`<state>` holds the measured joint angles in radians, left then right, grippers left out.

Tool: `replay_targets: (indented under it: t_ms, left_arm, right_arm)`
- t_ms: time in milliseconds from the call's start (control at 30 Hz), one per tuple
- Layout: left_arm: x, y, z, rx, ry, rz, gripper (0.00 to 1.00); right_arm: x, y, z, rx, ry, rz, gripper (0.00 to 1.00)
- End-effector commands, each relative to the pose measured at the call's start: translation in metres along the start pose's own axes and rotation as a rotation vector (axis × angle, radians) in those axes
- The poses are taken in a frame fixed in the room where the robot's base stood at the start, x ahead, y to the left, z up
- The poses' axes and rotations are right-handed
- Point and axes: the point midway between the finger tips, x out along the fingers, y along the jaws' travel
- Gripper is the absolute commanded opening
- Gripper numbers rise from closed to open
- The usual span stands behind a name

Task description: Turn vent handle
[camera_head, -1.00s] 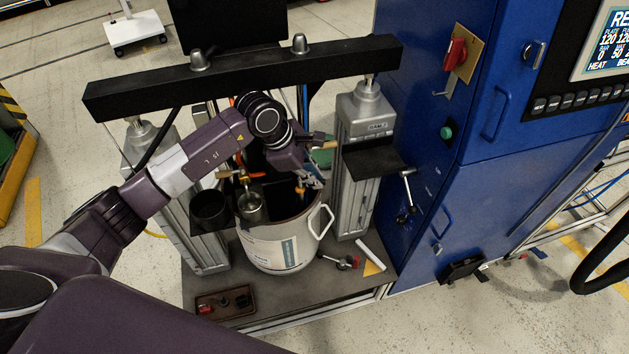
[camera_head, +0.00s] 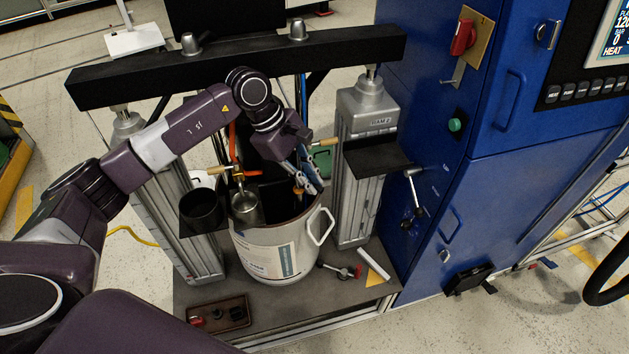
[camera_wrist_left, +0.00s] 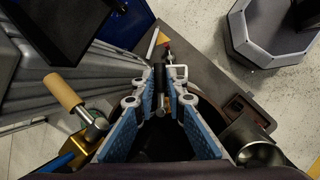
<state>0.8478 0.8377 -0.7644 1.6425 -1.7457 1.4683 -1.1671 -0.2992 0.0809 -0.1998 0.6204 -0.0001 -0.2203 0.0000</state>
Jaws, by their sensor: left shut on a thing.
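My left gripper (camera_head: 309,176) points down over the right part of the white pail (camera_head: 248,258). In the left wrist view, its blue-padded fingers (camera_wrist_left: 160,98) come together on a slim dark upright piece, which I take to be the vent handle (camera_wrist_left: 158,76). Brass-coloured metal shows just below the fingertips, and a brass fitting (camera_head: 298,191) shows beside them in the head view. The fingers hide part of the handle, so its exact turn angle is unclear. My right gripper is not in view.
A wooden grip (camera_head: 325,142) stands close to my left gripper; it also shows in the wrist view (camera_wrist_left: 63,90). A black crossbeam (camera_head: 240,68) spans above my arm. A grey column (camera_head: 364,200) stands right of the pail. A metal cup (camera_head: 246,208) is left.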

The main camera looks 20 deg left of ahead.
Motion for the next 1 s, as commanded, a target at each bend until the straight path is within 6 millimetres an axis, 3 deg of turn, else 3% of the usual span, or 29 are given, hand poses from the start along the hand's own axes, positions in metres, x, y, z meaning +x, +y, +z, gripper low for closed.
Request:
replay_targets:
  t_ms: [233,267,333,667,1000]
  left_arm:
    - [-0.001,0.001,0.0,0.0,0.0,0.003,0.0]
    - [-0.001,0.001,0.0,0.0,0.0,0.003,0.13]
    - [-0.001,0.001,0.0,-0.001,0.0,0.003,0.19]
    - [-0.004,0.002,0.002,-0.001,0.0,0.003,0.19]
    - [-0.056,0.014,0.023,0.001,0.001,0.007,0.19]
  right_arm:
    - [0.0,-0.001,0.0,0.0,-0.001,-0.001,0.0]
    - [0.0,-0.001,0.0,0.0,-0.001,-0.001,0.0]
    - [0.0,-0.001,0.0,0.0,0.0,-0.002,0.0]
    - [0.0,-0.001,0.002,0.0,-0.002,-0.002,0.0]
    - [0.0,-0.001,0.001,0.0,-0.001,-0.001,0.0]
